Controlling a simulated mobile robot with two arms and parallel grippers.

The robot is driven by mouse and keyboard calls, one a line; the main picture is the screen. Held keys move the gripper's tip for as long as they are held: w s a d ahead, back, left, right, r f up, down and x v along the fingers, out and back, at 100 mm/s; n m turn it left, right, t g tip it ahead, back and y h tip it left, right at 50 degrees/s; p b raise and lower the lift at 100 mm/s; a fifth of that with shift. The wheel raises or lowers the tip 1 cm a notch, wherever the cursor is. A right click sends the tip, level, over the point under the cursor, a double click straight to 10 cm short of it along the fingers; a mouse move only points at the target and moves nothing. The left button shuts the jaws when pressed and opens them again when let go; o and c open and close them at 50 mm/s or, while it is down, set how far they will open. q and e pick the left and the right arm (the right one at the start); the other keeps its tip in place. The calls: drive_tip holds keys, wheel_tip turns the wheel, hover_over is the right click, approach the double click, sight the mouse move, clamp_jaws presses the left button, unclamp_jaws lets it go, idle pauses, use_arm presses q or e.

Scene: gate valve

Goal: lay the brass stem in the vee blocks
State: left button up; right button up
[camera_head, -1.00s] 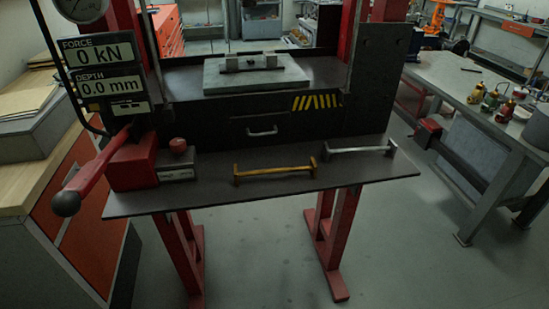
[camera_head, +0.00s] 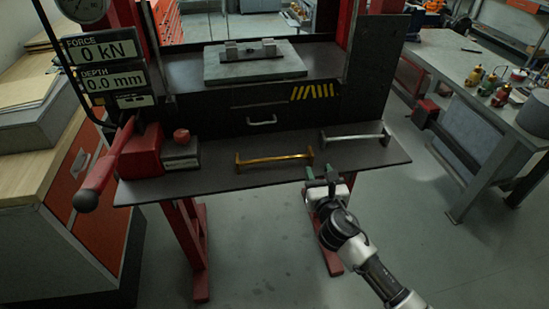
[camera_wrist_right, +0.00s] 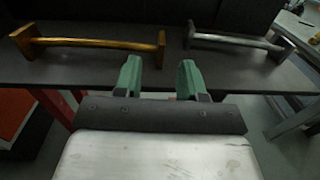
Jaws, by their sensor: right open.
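The vee blocks (camera_head: 250,48) stand on a grey plate (camera_head: 255,68) on the press bed, further back. My right gripper (camera_head: 321,172) is at the shelf's front edge, to the right of the stem and apart from it. Its green fingers (camera_wrist_right: 160,77) are apart with nothing between them. My left gripper is not in view.
A red lever (camera_head: 105,168) and a red button (camera_head: 181,135) are at the shelf's left. The press's right upright (camera_head: 375,85) borders the bed. A bench (camera_head: 480,85) with bottles stands at right.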

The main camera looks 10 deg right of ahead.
sight(313, 156)
drive_tip(key=shift+w+d+f+p, duration=0.1)
drive_tip(key=shift+w+p, duration=0.05)
drive_tip(key=shift+w, duration=1.3)
drive_tip(key=shift+w+d+f+p, duration=0.1)
drive_tip(key=shift+w+p, duration=0.05)
drive_tip(key=shift+w, duration=1.3)
drive_tip(key=shift+s, duration=0.1)
drive_tip(key=shift+c, duration=0.6)
clamp_jaws()
drive_tip(key=shift+r, duration=0.15)
